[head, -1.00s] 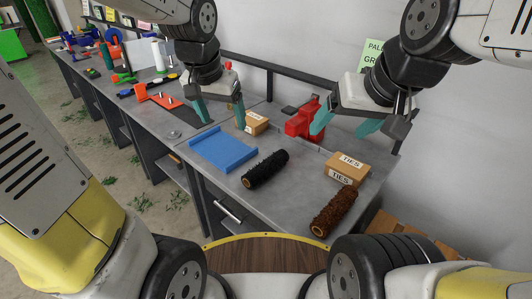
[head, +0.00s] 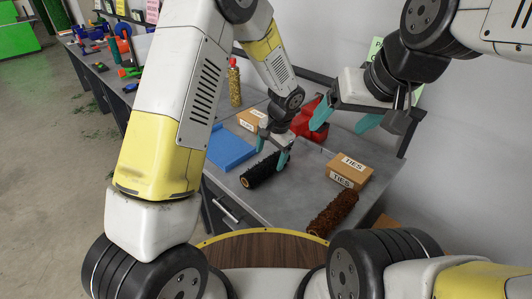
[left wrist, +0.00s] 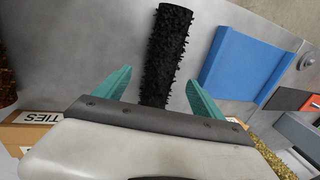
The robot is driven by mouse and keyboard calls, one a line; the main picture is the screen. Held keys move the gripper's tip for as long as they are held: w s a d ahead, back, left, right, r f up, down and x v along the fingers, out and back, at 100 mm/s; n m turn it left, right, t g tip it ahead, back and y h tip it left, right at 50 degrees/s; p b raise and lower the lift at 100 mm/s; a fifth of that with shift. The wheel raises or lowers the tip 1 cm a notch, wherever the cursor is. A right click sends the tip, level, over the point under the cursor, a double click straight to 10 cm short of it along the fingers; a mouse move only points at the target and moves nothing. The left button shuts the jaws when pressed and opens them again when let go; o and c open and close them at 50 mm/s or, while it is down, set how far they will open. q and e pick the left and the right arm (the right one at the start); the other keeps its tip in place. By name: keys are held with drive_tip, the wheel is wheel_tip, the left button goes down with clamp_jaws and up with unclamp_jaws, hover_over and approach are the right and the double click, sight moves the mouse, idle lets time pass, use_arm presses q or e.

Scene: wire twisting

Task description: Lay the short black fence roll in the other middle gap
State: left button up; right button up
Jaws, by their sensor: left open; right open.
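The short black fence roll (head: 259,172) lies on the grey bench between the blue tray and the brown roll. My left gripper (head: 271,153) is open over its far end. In the left wrist view the black roll (left wrist: 168,50) runs between the two spread teal fingers (left wrist: 160,92); I cannot tell whether they touch it. My right gripper (head: 344,124) is open and empty, raised above the back right of the bench. No gap is clearly visible; my left arm covers part of the bench.
A blue tray (head: 226,148) lies left of the black roll; it also shows in the left wrist view (left wrist: 243,65). A brown roll (head: 333,212) lies near the front edge. A red vise (head: 312,122) is at the back.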

sight(268, 162)
use_arm(q)
drive_tip(key=x, duration=0.5)
drive_tip(key=shift+a, duration=0.1)
drive_tip(key=c, duration=1.6)
drive_tip(key=shift+r, duration=0.15)
